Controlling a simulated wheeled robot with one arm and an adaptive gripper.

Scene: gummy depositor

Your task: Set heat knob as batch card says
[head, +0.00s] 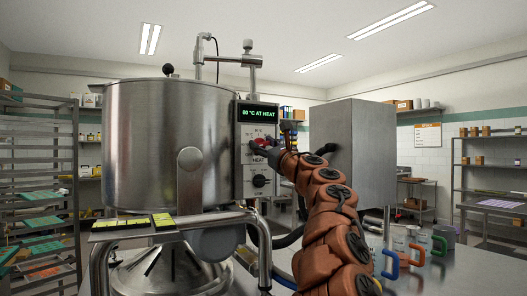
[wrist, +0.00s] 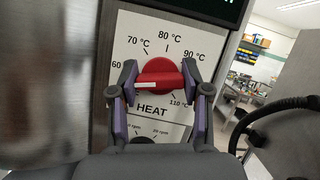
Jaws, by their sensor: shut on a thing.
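The red heat knob (wrist: 160,77) sits on the white HEAT dial plate (wrist: 150,45) in the wrist view. Marks for 60, 70, 80, 90 and 110 °C show around it. Its white pointer line points left, near the 60 °C side. My gripper (wrist: 159,80) is shut on the knob, one finger at each side. In the head view my gripper (head: 273,143) reaches the control panel and partly covers the knob. The green display (head: 258,114) appears to read 60 °C AT HEAT. A white card with an orange top (head: 429,136) hangs on the back wall; its text is too small to read.
A black rpm knob (head: 260,181) is below the heat knob. The steel kettle (head: 145,130) stands left of the panel and a grey cabinet (head: 355,150) right. Colored-handled jugs (head: 415,255) stand on the table at lower right.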

